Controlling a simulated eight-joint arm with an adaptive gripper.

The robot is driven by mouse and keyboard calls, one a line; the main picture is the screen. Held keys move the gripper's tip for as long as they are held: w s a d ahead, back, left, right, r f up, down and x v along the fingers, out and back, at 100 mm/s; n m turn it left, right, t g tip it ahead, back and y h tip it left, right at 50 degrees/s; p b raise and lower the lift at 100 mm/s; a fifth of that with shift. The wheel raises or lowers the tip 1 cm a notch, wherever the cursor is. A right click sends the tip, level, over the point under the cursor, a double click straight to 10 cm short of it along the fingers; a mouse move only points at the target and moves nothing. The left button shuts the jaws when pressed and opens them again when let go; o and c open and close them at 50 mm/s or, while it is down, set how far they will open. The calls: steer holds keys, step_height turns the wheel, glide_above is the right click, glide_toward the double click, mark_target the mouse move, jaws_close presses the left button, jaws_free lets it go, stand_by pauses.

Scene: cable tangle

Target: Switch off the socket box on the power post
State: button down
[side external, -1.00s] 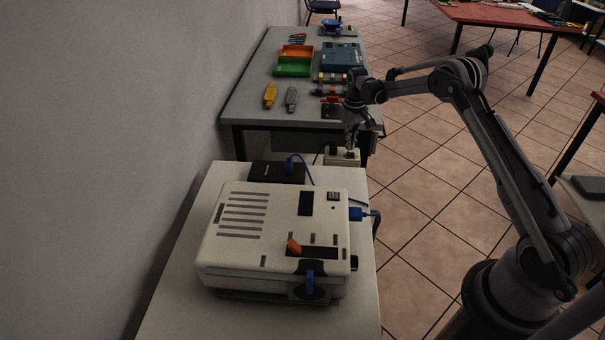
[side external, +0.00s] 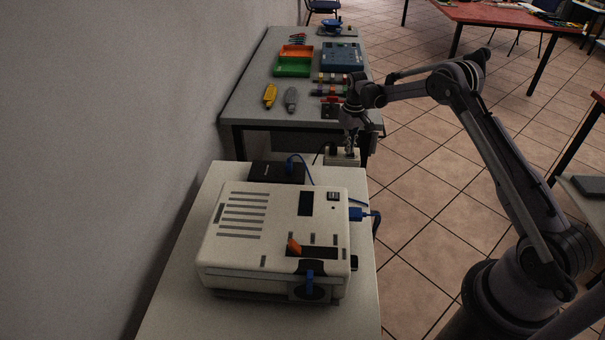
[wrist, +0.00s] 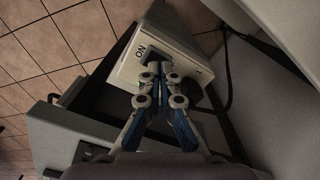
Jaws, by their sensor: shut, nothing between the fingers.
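The socket box (wrist: 129,71) is a cream box with "ON" printed beside a dark rocker switch (wrist: 154,54). It also shows in the side view (side external: 333,158), between the two tables, partly hidden by my gripper and the near table. My gripper (wrist: 161,66) is shut and empty, pointing down at the box. In the wrist view its fingertips overlap the edge of the rocker; whether they touch it I cannot tell. In the side view my gripper (side external: 350,150) is just over the box top. A dark plug or socket (wrist: 188,92) sits on the box beside the fingers.
A cream device (side external: 270,238) with an orange lever and blue cable stands on the near table (side external: 165,310). A black box (side external: 277,172) is behind it. The far grey table (side external: 245,105) holds trays and tools. A dark cable (wrist: 227,75) runs beside the socket box.

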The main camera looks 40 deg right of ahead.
steer(key=shift+f, duration=0.35)
stand_by(0.3)
steer(key=shift+r, duration=3.5)
